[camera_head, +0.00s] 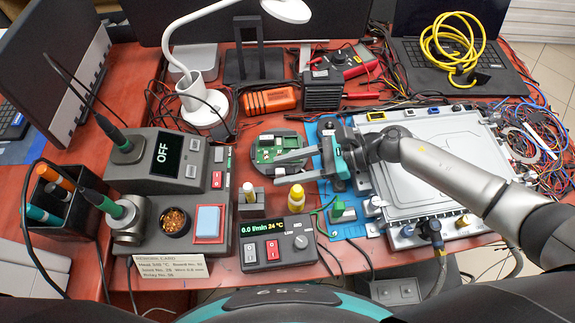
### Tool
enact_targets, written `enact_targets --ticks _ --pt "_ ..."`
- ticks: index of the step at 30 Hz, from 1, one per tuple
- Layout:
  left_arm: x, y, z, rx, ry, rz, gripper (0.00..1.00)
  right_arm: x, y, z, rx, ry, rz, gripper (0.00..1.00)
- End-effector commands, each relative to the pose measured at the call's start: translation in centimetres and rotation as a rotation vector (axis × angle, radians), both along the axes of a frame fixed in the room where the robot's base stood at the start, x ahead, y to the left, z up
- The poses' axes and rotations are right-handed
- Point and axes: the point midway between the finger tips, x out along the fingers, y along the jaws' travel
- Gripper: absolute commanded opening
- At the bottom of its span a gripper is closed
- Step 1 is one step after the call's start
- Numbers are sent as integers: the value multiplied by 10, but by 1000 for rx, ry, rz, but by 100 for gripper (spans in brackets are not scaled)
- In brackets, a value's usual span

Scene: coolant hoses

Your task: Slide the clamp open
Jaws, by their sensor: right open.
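My right gripper (281,169) reaches in from the right. It points left, with its two grey fingers apart and nothing between them. The fingers hover near a round holder with a green circuit board (268,152) and above a yellow-capped bottle (296,195). A silver case (440,160) lies under and behind my right arm. A dark hose (437,262) with a blue collar (432,228) joins the case's front edge. Small fittings sit along that edge. I cannot tell which part is the clamp; it is small or hidden. My left gripper is not in view.
A flow meter (277,246) reading 0.0 l/min stands in front. A soldering station (165,165) showing OFF is at left. A blue mat (325,140) lies beneath the gripper. Loose wires (540,135) crowd the right, and a lamp (200,105) stands behind.

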Motion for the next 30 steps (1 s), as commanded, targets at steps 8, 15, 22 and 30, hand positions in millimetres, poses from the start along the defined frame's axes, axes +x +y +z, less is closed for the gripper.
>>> enact_targets --ticks 8,15,22,30 --pt "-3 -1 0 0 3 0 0 1 -35 13 -4 -1 -4 49" --pt "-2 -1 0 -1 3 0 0 0 -89 35 -5 0 -3 49" --pt "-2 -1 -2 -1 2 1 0 0 -127 51 -3 1 -1 49" --pt "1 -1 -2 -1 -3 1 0 0 -141 58 0 1 0 49"
